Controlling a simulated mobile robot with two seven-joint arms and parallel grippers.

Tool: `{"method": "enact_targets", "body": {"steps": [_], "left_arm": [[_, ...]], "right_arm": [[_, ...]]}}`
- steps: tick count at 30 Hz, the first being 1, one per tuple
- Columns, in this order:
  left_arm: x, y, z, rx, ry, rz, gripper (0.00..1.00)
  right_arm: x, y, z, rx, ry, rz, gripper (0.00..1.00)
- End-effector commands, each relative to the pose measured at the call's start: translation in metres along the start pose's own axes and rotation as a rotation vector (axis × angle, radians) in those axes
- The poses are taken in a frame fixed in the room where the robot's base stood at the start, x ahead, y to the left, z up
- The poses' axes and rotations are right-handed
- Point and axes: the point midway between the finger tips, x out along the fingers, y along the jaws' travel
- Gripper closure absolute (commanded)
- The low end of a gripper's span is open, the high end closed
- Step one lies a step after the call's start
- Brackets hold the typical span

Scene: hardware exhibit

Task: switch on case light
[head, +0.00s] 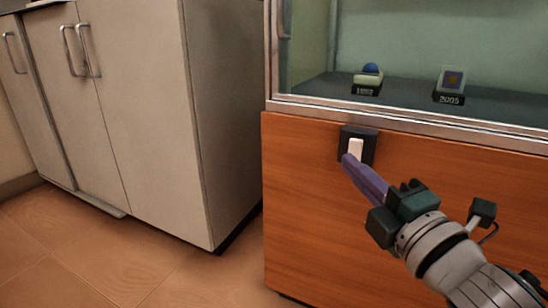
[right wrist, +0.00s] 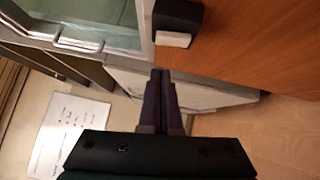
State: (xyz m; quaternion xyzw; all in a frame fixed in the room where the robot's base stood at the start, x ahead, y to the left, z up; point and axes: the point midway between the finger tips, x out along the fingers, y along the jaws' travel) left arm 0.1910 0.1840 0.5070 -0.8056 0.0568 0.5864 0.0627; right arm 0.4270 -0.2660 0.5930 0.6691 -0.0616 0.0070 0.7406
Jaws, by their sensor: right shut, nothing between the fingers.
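The light switch is a white rocker (head: 355,148) in a dark housing (head: 346,133) on the wooden front of the display case (head: 310,190), just below the glass part. In the right wrist view the white rocker (right wrist: 173,40) and its dark housing (right wrist: 178,14) show at the top. My right gripper (head: 347,160) is shut and empty, its purple fingers pointing at the switch. In the head view its tips overlap the rocker's lower edge. In the right wrist view the fingertips (right wrist: 160,72) appear below the rocker with a gap. Contact is not clear. My left gripper is not in view.
The case's metal-framed glass (head: 400,112) holds two small labelled exhibits (head: 368,78) (head: 450,84). A white cabinet (head: 140,120) with metal handles stands to the left, with a narrow gap to the case. The tiled floor (head: 60,240) in front is clear.

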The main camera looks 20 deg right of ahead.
Motion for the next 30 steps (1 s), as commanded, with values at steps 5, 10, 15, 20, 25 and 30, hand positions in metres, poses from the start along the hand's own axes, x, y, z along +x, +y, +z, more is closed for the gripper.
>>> {"method": "enact_targets", "body": {"steps": [5,10,15,20,25,30], "left_arm": [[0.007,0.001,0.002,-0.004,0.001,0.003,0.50],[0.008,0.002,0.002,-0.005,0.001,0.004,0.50],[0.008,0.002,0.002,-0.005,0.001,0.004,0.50],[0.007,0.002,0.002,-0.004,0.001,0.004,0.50],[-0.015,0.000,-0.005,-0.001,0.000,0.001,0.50],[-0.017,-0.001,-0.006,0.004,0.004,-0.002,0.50]], "right_arm": [[0.017,-0.002,0.019,-0.005,0.000,-0.001,1.00],[0.023,0.000,0.026,-0.002,-0.001,-0.001,1.00],[0.023,0.000,0.026,-0.001,-0.001,-0.002,1.00],[0.023,0.000,0.026,0.000,-0.001,-0.002,1.00],[0.028,0.010,0.030,0.037,0.001,-0.042,1.00],[0.029,0.002,0.032,0.065,-0.001,-0.067,1.00]]}}
